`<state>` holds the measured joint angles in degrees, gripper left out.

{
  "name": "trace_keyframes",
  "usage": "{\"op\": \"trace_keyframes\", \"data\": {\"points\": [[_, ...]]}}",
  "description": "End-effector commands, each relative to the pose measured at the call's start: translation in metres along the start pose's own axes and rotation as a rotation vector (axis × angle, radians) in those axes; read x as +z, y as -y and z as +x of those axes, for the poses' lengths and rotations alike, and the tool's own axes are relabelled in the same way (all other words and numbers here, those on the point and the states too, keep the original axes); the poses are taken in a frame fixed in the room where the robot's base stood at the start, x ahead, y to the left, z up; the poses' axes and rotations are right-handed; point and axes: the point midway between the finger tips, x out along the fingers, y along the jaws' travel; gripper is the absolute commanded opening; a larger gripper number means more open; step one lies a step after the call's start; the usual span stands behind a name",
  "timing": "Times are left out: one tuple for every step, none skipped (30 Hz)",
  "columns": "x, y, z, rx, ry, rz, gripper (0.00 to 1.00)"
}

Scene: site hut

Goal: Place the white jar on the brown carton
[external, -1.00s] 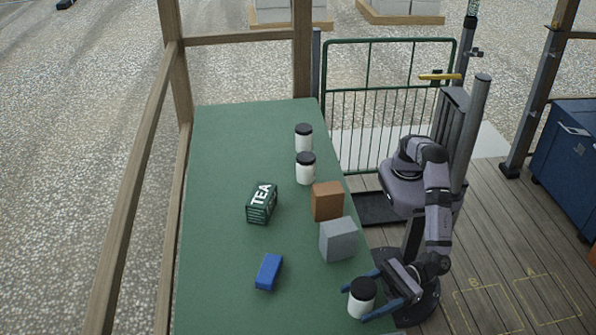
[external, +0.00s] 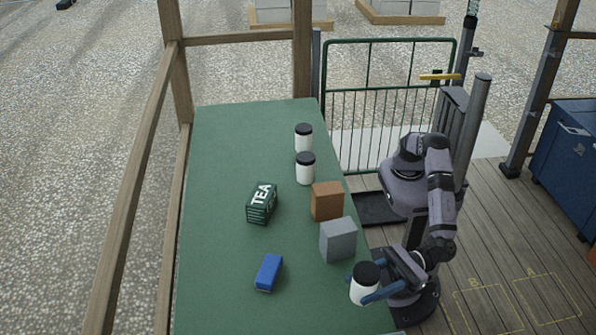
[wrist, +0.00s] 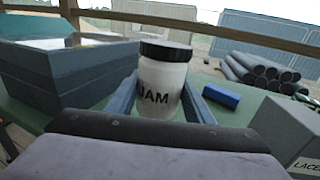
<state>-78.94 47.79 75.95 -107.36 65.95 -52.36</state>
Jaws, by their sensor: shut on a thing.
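My gripper (external: 372,290) is shut on a white jar (external: 364,287) with a black lid at the near right edge of the table. In the wrist view the jar (wrist: 160,88) stands upright between the two blue fingers, with "JAM" on its side. The brown carton (external: 327,202) stands on the table's right side, farther back than my gripper and beyond the grey box. Its top looks bare. Two more white jars with black lids, a nearer one (external: 305,169) and a farther one (external: 303,138), stand behind the carton.
A grey box (external: 338,240) stands between my gripper and the brown carton. A green tea box (external: 262,204) and a blue block (external: 268,272) are on the table's middle. The left part of the green table (external: 215,240) is clear.

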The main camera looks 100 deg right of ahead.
Motion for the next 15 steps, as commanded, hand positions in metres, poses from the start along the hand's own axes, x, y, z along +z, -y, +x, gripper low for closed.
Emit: {"op": "trace_keyframes", "data": {"points": [[0.012, 0.000, 0.000, -0.001, 0.004, 0.005, 0.16], [0.016, 0.000, 0.000, -0.001, 0.004, 0.005, 0.16], [0.021, 0.000, 0.000, 0.000, 0.004, 0.003, 0.16], [0.025, 0.000, 0.000, 0.000, 0.004, 0.003, 0.16], [0.029, 0.000, 0.000, 0.000, 0.004, 0.003, 0.16], [0.032, 0.000, 0.000, 0.000, 0.003, 0.002, 0.16], [0.034, 0.000, 0.000, 0.000, 0.003, 0.001, 0.16], [0.036, 0.000, 0.000, 0.000, 0.002, 0.001, 0.16], [0.038, 0.000, 0.000, 0.000, 0.002, 0.002, 0.16], [0.040, 0.000, 0.000, 0.000, 0.002, 0.002, 0.16], [0.041, 0.000, 0.000, 0.000, 0.002, 0.002, 0.16], [0.042, 0.000, 0.000, 0.000, 0.002, 0.001, 0.16], [0.042, 0.000, 0.000, 0.000, 0.002, 0.001, 0.16], [0.042, 0.000, 0.000, 0.000, 0.002, 0.001, 0.16], [0.042, 0.000, 0.000, 0.000, 0.002, 0.001, 0.16]]}}
